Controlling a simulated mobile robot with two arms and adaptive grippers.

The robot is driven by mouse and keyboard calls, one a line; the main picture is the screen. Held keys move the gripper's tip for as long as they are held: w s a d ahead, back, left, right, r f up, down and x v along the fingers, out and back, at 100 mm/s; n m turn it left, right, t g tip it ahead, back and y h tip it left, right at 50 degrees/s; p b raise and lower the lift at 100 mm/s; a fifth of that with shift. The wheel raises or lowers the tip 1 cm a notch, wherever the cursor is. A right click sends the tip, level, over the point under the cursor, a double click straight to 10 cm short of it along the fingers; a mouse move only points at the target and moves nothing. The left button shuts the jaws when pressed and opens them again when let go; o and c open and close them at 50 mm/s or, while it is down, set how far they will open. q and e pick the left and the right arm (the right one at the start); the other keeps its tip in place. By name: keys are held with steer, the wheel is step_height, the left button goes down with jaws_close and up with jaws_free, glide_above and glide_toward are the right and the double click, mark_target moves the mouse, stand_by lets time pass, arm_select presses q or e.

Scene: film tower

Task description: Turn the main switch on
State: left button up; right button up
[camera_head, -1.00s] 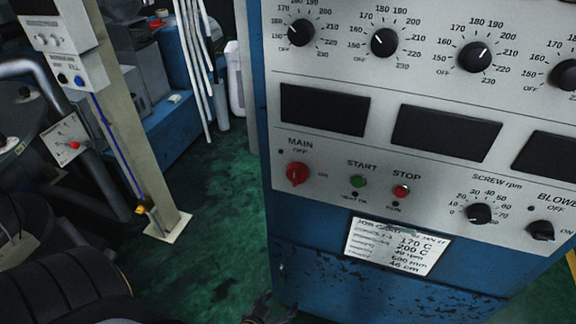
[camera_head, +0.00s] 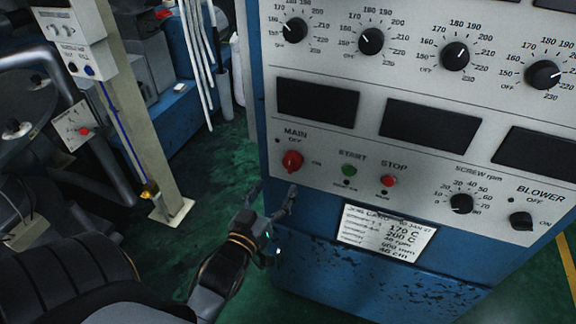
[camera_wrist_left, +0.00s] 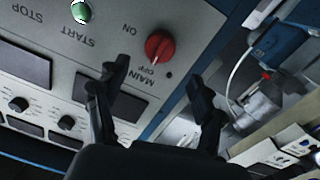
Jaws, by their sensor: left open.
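The main switch is a red rotary knob (camera_head: 292,161) at the left of the grey control panel (camera_head: 330,140), under the label MAIN. OFF is printed above it and ON to its right. My right gripper is out of view.
A green START button (camera_head: 349,171) and a red STOP button (camera_head: 387,182) sit right of the knob. A job card (camera_head: 386,237) is fixed below. A beige post (camera_head: 135,120) stands to the left. Green floor lies open between post and cabinet.

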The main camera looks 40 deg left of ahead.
mark_target(289, 167)
arm_select(q)
steer(key=w, duration=0.2)
steer(key=w+a, duration=0.1)
steer(key=w, duration=0.2)
steer(key=w+p, duration=0.1)
steer(key=w, duration=0.2)
steer(key=shift+a, duration=0.25)
steer(key=c, duration=1.1)
steer(key=shift+c, duration=0.2)
